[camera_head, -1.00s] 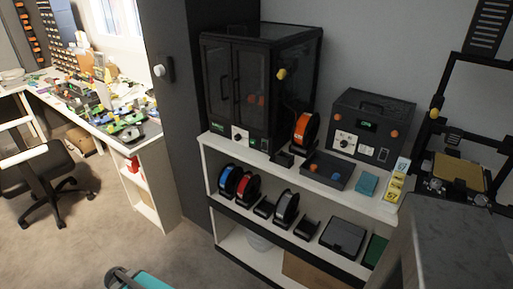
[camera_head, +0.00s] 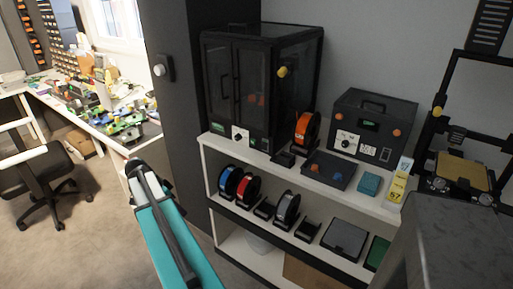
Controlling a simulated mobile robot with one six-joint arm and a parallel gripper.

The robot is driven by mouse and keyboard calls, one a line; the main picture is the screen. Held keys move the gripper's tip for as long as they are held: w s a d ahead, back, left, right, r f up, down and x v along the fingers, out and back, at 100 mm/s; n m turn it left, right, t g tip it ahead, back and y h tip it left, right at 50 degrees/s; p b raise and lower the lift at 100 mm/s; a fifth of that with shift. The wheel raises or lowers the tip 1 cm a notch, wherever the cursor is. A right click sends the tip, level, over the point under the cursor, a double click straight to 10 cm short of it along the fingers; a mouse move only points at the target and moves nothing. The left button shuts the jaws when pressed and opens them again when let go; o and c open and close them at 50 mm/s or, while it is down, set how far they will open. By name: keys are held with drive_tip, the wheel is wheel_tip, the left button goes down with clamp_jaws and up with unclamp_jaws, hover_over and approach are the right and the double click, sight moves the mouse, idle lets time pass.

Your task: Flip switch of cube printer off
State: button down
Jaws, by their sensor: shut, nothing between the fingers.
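The cube printer appears to be the black enclosed box (camera_head: 262,85) with dark clear doors, standing at the left end of the white shelf top. Its lower front strip carries a green label, a white panel with a dark knob (camera_head: 240,135) and a small green display. I cannot make out a separate power switch on it. My teal and dark arm link (camera_head: 180,235) reaches up from the bottom of the picture, in front of and left of the shelf. It is apart from the printer. My gripper's fingers do not show.
A smaller black box (camera_head: 372,125) with knobs and a pale switch stands right of an orange spool (camera_head: 305,128). A dark tray (camera_head: 330,170) lies in front. An open-frame printer (camera_head: 460,165) is at right.

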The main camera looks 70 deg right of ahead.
sight(265, 146)
drive_tip(key=s+d+r+m, duration=0.5)
drive_tip(key=d+r, duration=0.1)
drive_tip(key=r, duration=0.3)
drive_tip(key=s+d+r+m+g+b, duration=0.1)
drive_tip(key=s+d+r+m, duration=0.4)
drive_tip(key=r, duration=0.5)
drive_tip(key=s+d+r+m+h, duration=0.1)
drive_tip(key=s+d+r+m, duration=0.4)
drive_tip(key=r, duration=0.4)
drive_tip(key=shift+s+d+r+g+b, duration=0.15)
drive_tip(key=shift+s+d+g+b, duration=0.2)
drive_tip(key=shift+s+d, duration=0.65)
drive_tip(key=shift+w+d, duration=0.1)
drive_tip(key=shift+d, duration=0.15)
drive_tip(key=x, duration=0.3)
drive_tip(key=d+p+x, duration=0.1)
drive_tip(key=x, duration=0.3)
drive_tip(key=d+p+x, duration=0.1)
drive_tip(key=x, duration=0.3)
drive_tip(key=shift+r, duration=0.3)
drive_tip(key=shift+d+f, duration=0.15)
drive_tip(key=shift+d, duration=0.65)
